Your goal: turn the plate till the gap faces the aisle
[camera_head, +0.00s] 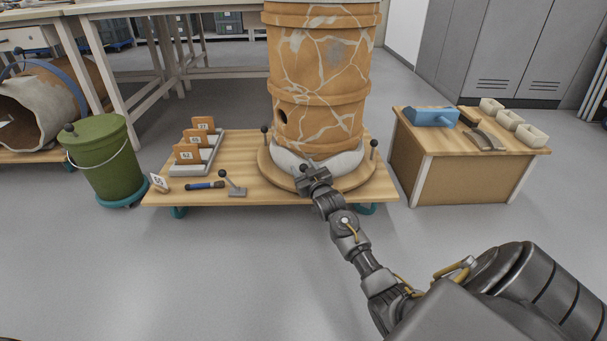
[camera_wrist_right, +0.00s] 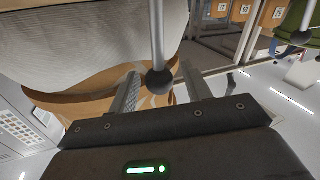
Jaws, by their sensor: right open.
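The plate is a round wooden turntable (camera_head: 354,184) on a low wheeled board. It carries a tall, cracked orange vessel (camera_head: 320,75) bedded on a pale, lumpy ring (camera_head: 345,163). A dark gap (camera_head: 281,117) in the vessel wall faces left in the head view. Dark-knobbed posts stand on the plate's rim, at its left (camera_head: 264,130) and right (camera_head: 374,144). My right gripper (camera_head: 314,178) is at the plate's front edge. In the right wrist view its fingers (camera_wrist_right: 160,92) are open, with a post's black knob (camera_wrist_right: 159,82) appearing between them. My left gripper is out of view.
The board (camera_head: 228,148) also bears a rack of numbered cards (camera_head: 195,150), a blue tool (camera_head: 205,185) and a small stand (camera_head: 234,188). A green bucket (camera_head: 105,160) stands left. A wooden cabinet (camera_head: 460,165) with tools stands right. The front floor is clear.

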